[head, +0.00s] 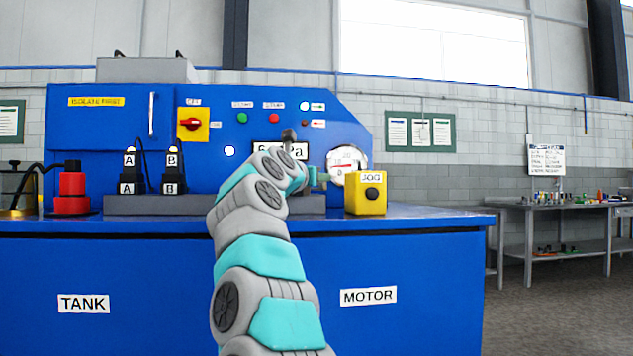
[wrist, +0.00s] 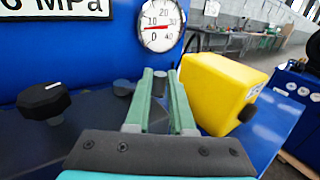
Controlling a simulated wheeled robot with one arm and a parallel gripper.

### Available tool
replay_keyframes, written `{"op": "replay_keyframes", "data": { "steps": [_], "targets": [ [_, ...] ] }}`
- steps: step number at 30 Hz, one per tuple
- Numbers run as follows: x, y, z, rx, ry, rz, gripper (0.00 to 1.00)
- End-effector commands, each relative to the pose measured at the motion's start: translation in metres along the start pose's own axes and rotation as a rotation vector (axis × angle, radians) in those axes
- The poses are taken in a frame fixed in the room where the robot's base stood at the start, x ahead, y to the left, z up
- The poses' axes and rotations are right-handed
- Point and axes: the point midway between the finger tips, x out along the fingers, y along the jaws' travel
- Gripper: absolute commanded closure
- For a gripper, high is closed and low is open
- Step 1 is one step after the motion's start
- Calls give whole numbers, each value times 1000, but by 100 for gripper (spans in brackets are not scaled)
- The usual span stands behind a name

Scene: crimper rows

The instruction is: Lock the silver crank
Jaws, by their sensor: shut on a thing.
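My gripper (wrist: 158,82) has pale green fingers and is in front of the blue power unit, between a black knob (wrist: 43,99) and the yellow JOG box (wrist: 222,90). In the head view my gripper (head: 318,178) is just left of the JOG box (head: 365,200). Its fingers are shut on a small grey part between the tips, which seems to be the silver crank (wrist: 159,84). The fingers hide most of it, so its angle and whether it is locked cannot be told. My arm hides that spot in the head view.
A round pressure gauge (head: 346,165) is on the panel behind my gripper, close to the fingertips. Black A and B solenoids (head: 150,172) and a red cylinder (head: 72,190) stand on the left. A workbench (head: 560,207) is at the right, past open floor.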

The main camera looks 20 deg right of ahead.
Motion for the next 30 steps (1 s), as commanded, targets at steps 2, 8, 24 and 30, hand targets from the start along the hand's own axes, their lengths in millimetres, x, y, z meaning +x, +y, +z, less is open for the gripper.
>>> {"op": "replay_keyframes", "data": {
  "steps": [2,8,24,30],
  "targets": [
    [1,-2,1,1,-1,26,100],
    [3,-3,1,3,-3,61,100],
    [3,-2,0,1,-2,61,48],
    [3,-2,0,1,-2,61,48]
  ]
}}
